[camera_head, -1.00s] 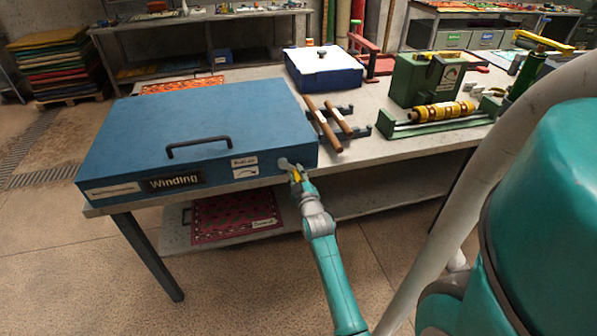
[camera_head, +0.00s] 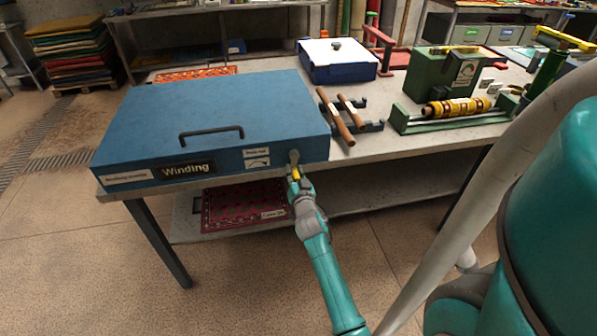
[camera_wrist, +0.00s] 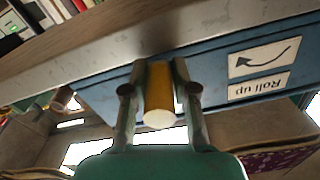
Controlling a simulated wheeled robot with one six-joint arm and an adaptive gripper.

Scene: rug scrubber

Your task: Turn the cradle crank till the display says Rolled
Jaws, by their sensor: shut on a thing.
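The blue cradle box (camera_head: 225,115) lies on the bench with a black handle on its lid. Its front display (camera_head: 188,169) reads "Winding". The crank's grey hub (camera_head: 294,156) is at the right end of the front face. My gripper (camera_head: 295,176) is shut on the yellow crank handle (camera_wrist: 159,98), just below the hub. In the wrist view the handle sits between both fingers; the crank arm itself is mostly hidden.
Two brown rollers (camera_head: 343,118) rest on a dark rack right of the box. A green machine (camera_head: 440,75) and a yellow roll (camera_head: 457,107) stand further right. A red patterned rug (camera_head: 245,208) lies on the lower shelf. The floor in front is clear.

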